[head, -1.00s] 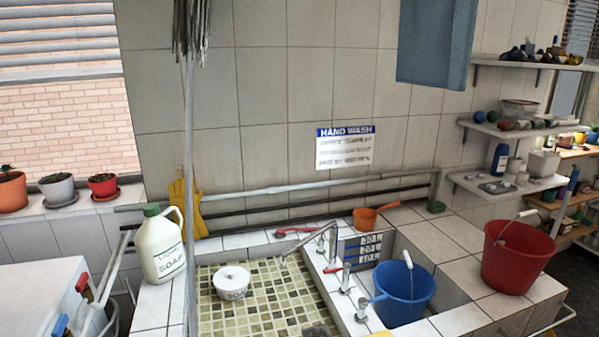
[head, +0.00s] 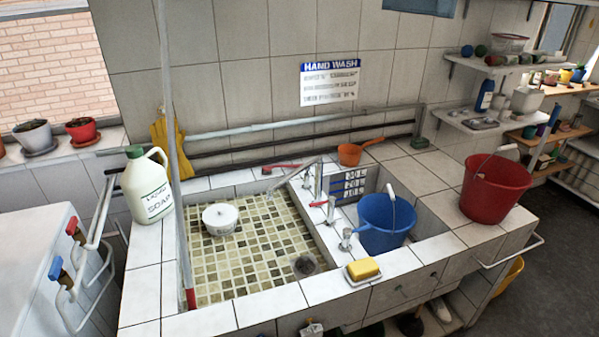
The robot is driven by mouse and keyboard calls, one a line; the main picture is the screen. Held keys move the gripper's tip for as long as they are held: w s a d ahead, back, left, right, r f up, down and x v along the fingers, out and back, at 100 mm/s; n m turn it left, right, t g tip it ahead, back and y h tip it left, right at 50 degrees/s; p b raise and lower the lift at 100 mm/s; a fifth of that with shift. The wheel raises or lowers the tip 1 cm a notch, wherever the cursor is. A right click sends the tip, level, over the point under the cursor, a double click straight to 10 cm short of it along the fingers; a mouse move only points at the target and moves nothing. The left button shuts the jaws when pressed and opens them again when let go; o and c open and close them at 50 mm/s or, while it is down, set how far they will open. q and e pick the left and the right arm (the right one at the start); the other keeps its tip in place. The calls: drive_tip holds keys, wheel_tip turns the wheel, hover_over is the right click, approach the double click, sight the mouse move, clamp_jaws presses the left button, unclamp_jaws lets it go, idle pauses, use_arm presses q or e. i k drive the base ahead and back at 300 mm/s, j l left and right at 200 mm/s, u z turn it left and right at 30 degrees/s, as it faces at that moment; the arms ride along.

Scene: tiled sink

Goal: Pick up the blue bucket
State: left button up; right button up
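The blue bucket (head: 384,232) stands upright in the small right-hand basin of the tiled sink, its handle with a white grip leaning up over the rim. Its lower part is hidden by the basin's front edge. Neither of my grippers shows in the head view.
A red bucket (head: 495,188) stands on the tiled ledge to the right. Taps (head: 345,238) stand just left of the blue bucket. A yellow sponge (head: 363,269) lies on a dish at the front edge. A soap jug (head: 147,187) and a thin upright pole (head: 172,130) are on the left.

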sight(391, 218)
drive_tip(key=i+l+u, duration=0.2)
drive_tip(key=l, duration=0.25)
drive_tip(key=i+l+u, duration=0.2)
drive_tip(key=l, duration=0.25)
drive_tip(key=i+l+u, duration=0.2)
drive_tip(key=l, duration=0.25)
drive_tip(key=l+u, duration=0.2)
drive_tip(key=l, duration=0.3)
drive_tip(key=i+l+u, duration=0.2)
drive_tip(key=l, duration=0.3)
drive_tip(key=k, duration=0.05)
